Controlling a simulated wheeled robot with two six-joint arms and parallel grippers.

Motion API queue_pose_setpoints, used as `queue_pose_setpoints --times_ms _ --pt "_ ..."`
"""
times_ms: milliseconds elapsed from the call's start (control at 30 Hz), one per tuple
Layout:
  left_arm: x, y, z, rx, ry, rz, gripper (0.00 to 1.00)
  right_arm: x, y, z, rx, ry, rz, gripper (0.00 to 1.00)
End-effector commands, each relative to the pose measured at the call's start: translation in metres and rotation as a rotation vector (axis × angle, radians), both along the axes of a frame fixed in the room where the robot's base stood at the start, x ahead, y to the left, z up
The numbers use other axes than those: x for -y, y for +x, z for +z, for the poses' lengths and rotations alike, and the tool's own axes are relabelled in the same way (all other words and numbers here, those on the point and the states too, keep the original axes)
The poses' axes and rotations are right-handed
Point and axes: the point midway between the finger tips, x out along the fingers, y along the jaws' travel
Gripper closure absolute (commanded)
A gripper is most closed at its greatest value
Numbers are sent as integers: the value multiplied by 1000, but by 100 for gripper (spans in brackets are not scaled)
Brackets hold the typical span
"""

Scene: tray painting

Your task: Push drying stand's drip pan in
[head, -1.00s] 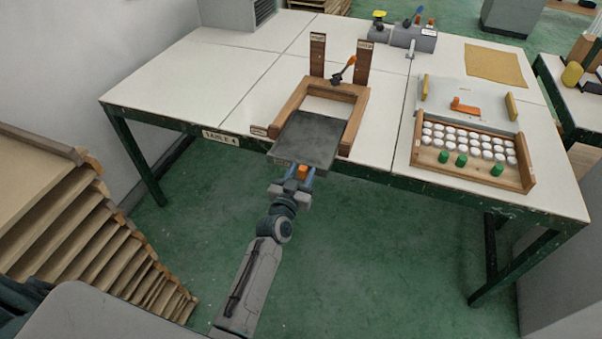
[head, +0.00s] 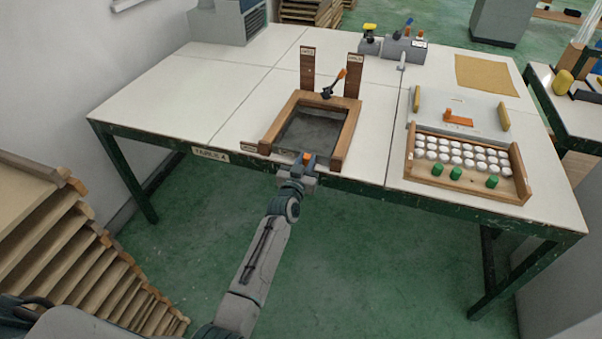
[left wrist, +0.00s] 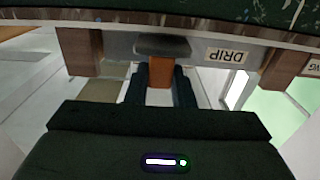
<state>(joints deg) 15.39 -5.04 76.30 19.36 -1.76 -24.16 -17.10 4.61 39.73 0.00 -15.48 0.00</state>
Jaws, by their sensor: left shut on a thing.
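The drying stand (head: 346,132) is a wooden U-shaped frame with two labelled uprights at its back, standing at the table's front edge. The dark grey drip pan (head: 309,130) lies inside the frame, between its side rails. In the left wrist view, the pan's front (left wrist: 190,47) carries a "DRIP" label and sits between two wooden blocks. My left gripper (head: 305,162) is at the pan's front edge, shut on its orange handle (head: 307,156). The handle also shows between the fingers in the left wrist view (left wrist: 159,78). My right gripper is not in view.
A wooden rack (head: 464,186) with several white and green pieces stands right of the stand. A black clamp with an orange tip (head: 335,82) is at the stand's back. Wooden shelves (head: 60,240) stand at the left.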

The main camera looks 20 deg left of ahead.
Motion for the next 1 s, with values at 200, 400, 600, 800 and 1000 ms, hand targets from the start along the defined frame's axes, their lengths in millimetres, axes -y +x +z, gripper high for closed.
queue_pose_setpoints --times_ms 200,400,600,800,1000 --pt "0 6 0 -1 1 -1 100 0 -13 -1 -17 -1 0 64" --pt "0 6 1 1 1 0 72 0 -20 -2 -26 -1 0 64" --pt "0 5 0 -1 1 -1 56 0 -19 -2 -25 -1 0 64" --pt "0 3 -1 -2 1 -1 56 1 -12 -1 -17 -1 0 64" --pt "0 -19 -1 -2 1 0 56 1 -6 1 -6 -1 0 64"
